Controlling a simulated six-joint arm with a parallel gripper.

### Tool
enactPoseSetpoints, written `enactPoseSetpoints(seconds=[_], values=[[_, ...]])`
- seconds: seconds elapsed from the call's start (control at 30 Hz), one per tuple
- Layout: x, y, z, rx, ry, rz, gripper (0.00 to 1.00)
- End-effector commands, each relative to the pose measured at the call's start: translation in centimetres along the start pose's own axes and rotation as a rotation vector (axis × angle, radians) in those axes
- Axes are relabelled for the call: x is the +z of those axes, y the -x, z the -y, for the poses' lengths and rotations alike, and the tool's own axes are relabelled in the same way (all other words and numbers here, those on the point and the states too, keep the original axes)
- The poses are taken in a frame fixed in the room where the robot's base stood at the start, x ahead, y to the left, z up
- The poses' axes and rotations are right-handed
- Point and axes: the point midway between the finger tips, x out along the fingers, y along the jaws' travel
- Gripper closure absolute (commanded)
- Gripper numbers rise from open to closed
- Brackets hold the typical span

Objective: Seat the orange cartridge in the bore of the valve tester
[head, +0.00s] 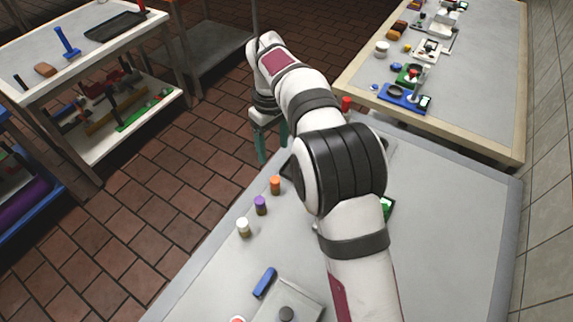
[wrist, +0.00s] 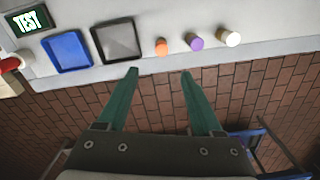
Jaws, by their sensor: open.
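The orange cartridge (head: 275,184) stands upright near the table's left edge in the head view. In the wrist view the orange cartridge (wrist: 161,47) lies ahead of the gap between my fingertips, apart from them. My gripper (head: 272,155) is open and empty, out by the table's edge, with its teal fingers pointing down in the head view. The wrist view shows both fingers of the gripper (wrist: 160,71) spread apart over the floor.
A purple cartridge (head: 260,205) and a white cartridge (head: 243,227) stand in a row with the orange one. A blue tray (wrist: 68,51) and a grey tray (wrist: 118,43) lie beside them. A blue piece (head: 264,282) lies near the front. The table's right side is clear.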

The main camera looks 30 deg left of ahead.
Motion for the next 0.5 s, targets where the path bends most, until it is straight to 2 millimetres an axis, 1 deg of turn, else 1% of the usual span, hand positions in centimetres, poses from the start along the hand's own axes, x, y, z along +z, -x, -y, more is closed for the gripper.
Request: enactPoseSetpoints(seconds=[0.03,0.1,0.2,0.37,0.5], values=[[0.1,-1.6,0.0,-0.003,0.000,0.005,0.32],[0.1,-3.6,0.0,-0.003,-0.002,0.004,0.32],[0.1,-6.0,0.0,-0.002,-0.003,0.002,0.32],[0.2,-8.1,0.0,-0.001,-0.005,0.001,0.32],[0.4,-11.0,0.4,-0.002,-0.005,0.002,0.32]])
